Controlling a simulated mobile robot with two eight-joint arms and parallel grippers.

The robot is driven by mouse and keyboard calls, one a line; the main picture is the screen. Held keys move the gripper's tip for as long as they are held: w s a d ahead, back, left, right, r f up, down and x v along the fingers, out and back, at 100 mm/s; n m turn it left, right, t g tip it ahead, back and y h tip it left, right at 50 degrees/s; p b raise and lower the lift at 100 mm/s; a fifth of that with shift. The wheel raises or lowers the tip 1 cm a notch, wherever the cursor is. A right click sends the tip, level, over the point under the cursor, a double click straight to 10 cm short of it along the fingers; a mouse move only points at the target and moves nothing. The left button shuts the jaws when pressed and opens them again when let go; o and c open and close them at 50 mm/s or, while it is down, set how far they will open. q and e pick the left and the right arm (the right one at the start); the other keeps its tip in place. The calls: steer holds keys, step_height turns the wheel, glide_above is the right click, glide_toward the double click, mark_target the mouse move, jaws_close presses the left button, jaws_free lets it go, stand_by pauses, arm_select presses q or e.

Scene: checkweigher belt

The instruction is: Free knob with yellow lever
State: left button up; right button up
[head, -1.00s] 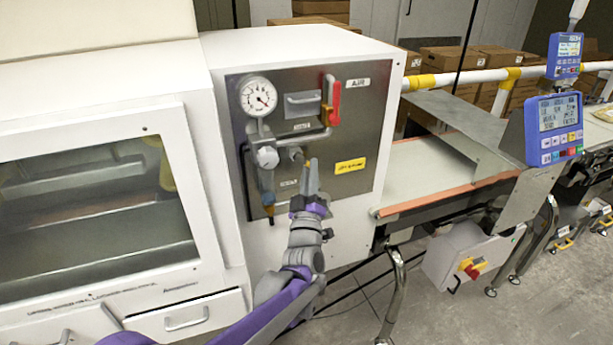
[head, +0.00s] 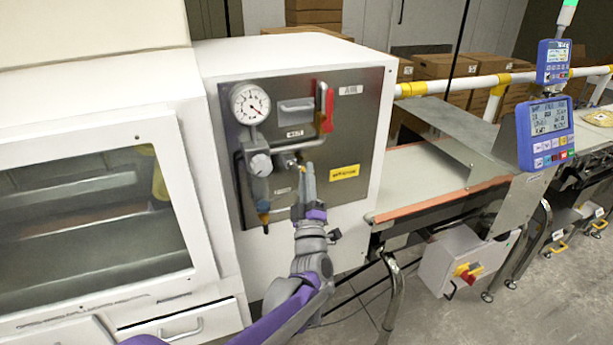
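My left gripper (head: 304,172) reaches up from below to the grey metal panel (head: 352,125) on the front of the white cabinet. Its fingertips are at a small fitting (head: 287,161), where a small yellow piece (head: 301,168) shows, likely the yellow lever. I cannot tell whether the fingers grip it, touch it or are just in front of it. A pale round knob (head: 261,164) sits left of the fitting, below the pressure gauge (head: 250,104). My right gripper is not in view.
A red handle (head: 327,107) stands upright on the panel above the gripper. A yellow label (head: 344,172) is to the right. A cabinet with a window (head: 88,225) is on the left, and a conveyor belt (head: 420,180) on the right.

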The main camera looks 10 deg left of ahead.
arm_select(q)
steer(key=o, duration=0.4)
steer(key=shift+o, duration=0.2)
steer(key=b+v, duration=0.1)
steer(key=v, duration=0.9)
steer(key=shift+s+f, duration=0.2)
steer(key=shift+s, duration=0.15)
steer(key=shift+d, duration=0.1)
